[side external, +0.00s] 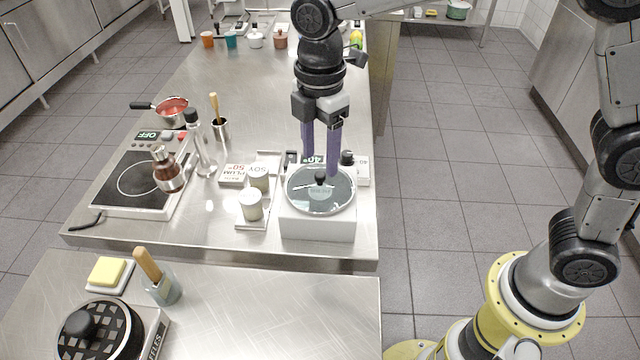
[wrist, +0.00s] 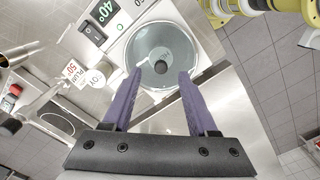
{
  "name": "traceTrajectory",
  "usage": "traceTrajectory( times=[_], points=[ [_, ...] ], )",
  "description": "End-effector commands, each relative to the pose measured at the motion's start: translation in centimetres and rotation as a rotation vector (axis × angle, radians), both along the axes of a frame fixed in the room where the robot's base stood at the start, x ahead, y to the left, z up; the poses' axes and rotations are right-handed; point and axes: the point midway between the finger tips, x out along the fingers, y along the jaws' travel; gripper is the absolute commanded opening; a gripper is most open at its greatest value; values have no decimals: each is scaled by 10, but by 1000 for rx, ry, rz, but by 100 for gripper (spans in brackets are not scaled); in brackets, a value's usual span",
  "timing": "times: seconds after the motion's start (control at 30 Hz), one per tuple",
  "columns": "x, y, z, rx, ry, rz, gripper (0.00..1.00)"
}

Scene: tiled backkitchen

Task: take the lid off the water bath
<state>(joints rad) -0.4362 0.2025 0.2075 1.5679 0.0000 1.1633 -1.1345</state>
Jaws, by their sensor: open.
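The water bath (side external: 318,229) is a white box near the front right corner of the steel table. Its round glass lid (side external: 340,200) with a grey rim and black knob (side external: 320,177) lies on top. In the wrist view the lid (wrist: 178,47) is below my fingers, and the knob (wrist: 160,67) appears between the fingertips. My gripper (side external: 320,168) has two purple fingers, points down and is open and empty. Its fingertips are close to the knob's height in the side view; whether they touch the lid is unclear. The wrist view shows a 40° display (wrist: 103,12) on the bath.
The table edge is close on the right. Bare steel lies left of the tray.

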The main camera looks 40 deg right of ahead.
Motion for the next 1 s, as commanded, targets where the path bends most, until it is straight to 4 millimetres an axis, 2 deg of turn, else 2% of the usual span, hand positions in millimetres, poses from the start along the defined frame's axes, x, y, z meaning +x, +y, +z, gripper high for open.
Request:
traceTrajectory(
  times=[0.1, 0.23, 0.53, 0.87, 1.0],
  points=[
    [-3, 1, -20, -2, 4, 0, 59],
    [-2, 1, -33, -1, 3, 0, 59],
    [-2, 1, -37, 0, 1, 0, 59],
    [-2, 1, -37, 0, 0, 0, 0],
    [-2, 1, -37, 0, 0, 0, 0]
  ],
)
